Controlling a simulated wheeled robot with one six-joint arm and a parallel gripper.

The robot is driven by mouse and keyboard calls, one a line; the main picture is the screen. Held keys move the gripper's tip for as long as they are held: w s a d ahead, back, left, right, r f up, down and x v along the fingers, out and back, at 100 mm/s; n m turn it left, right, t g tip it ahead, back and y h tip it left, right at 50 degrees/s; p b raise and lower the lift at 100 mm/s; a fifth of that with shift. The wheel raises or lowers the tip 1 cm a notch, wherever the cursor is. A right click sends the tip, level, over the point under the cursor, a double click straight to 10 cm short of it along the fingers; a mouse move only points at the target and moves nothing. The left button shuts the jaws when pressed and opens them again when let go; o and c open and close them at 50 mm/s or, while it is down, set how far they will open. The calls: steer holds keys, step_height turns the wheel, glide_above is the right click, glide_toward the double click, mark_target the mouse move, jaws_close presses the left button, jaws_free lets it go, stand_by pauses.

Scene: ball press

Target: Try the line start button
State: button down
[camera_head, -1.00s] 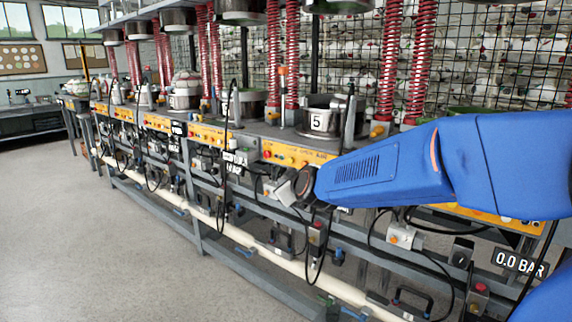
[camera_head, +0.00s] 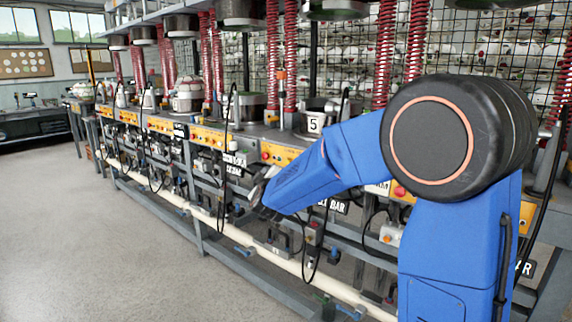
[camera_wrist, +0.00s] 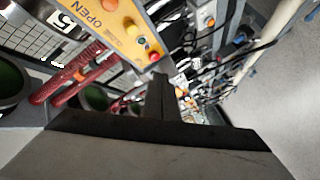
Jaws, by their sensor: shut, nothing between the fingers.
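My gripper (camera_head: 262,190) is at the end of my blue arm in the head view, in front of the press bench and below its yellow panels. In the wrist view its dark fingers (camera_wrist: 162,92) are together and hold nothing. A yellow control panel (camera_wrist: 120,22) marked OPEN lies beyond the fingertips there, with yellow buttons and a red button (camera_wrist: 154,57). The fingertips appear apart from the panel. The yellow panel (camera_head: 281,153) right of my gripper also carries small buttons in the head view. I cannot tell which button is the line start button.
The grey bench (camera_head: 205,232) carries hoses, valve boxes and a cream pipe (camera_head: 290,265) along its front. Red coil springs (camera_head: 273,60) stand above. A pot marked 5 (camera_head: 314,124) stands behind my arm. The floor (camera_head: 90,250) at the left is clear.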

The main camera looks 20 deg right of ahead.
steer(key=w+d, duration=0.5)
steer(key=d, duration=0.2)
stand_by(0.6)
steer(key=shift+w+d, duration=0.2)
steer(key=shift+d, duration=0.05)
stand_by(1.8)
steer(key=shift+w+d, duration=0.15)
steer(key=shift+d, duration=0.05)
steer(key=shift+w+d, duration=0.25)
steer(key=shift+d, duration=0.1)
stand_by(1.0)
steer(key=shift+a, duration=0.1)
steer(key=shift+s+a, duration=0.55)
steer(key=shift+a, duration=0.05)
steer(key=shift+a, duration=0.1)
stand_by(0.3)
steer(key=shift+s+a, duration=0.75)
steer(key=shift+a, duration=0.25)
steer(key=shift+s+a, duration=0.7)
steer(key=shift+a, duration=0.25)
